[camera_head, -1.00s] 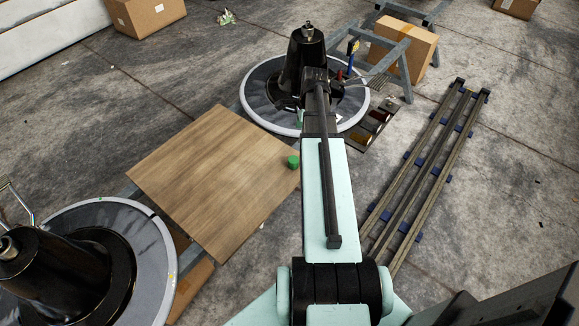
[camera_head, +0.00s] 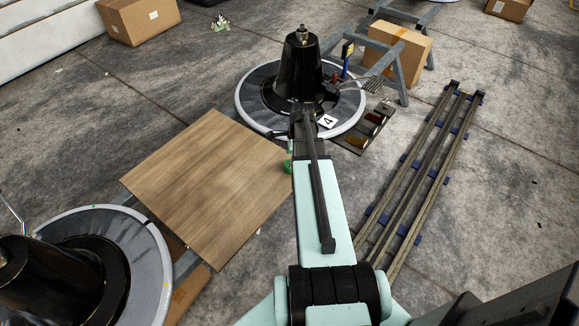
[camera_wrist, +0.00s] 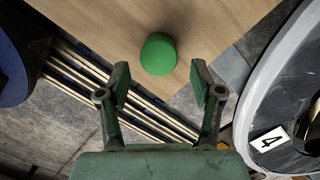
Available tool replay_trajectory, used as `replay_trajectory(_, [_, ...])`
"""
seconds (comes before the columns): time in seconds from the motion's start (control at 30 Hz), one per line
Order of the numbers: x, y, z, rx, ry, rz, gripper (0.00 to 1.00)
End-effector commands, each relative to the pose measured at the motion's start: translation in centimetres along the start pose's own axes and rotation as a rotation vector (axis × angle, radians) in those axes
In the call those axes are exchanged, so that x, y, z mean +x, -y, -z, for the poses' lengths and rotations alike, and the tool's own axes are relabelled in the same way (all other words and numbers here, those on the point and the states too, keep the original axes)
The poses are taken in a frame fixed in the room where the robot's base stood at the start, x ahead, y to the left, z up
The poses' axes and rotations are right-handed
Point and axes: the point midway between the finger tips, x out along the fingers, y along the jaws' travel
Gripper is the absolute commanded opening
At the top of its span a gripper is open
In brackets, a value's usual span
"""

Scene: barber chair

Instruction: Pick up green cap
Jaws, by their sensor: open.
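The green cap (camera_wrist: 158,54) rests on the wooden board near its corner in the wrist view. It also shows in the head view (camera_head: 287,168), at the right edge of the board and partly covered by my arm. My gripper (camera_wrist: 160,78) is open and empty. Its two fingers point toward the cap, one on each side of its line, and the cap lies a little beyond the fingertips. In the head view my fingers are mostly hidden by the arm.
The wooden board (camera_head: 200,190) is otherwise clear. A round chair base (camera_head: 345,110) with a "4" label stands behind it, another (camera_head: 150,250) at the lower left. Metal rails (camera_head: 425,170) lie on the right. Cardboard boxes (camera_head: 398,45) stand at the back.

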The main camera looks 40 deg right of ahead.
Motion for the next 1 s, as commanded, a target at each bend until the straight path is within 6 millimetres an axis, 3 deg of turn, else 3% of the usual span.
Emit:
replay_trajectory(0.4, [4.8,-0.1,0.0,-0.001,0.000,-0.001,0.66])
replay_trajectory(0.67, [5.0,-0.1,0.0,0.000,0.000,0.000,0.66])
replay_trajectory(0.8, [5.0,-0.1,0.0,0.000,0.000,0.000,0.17])
replay_trajectory(1.0, [5.0,-0.1,0.0,0.000,0.000,-0.001,0.16])
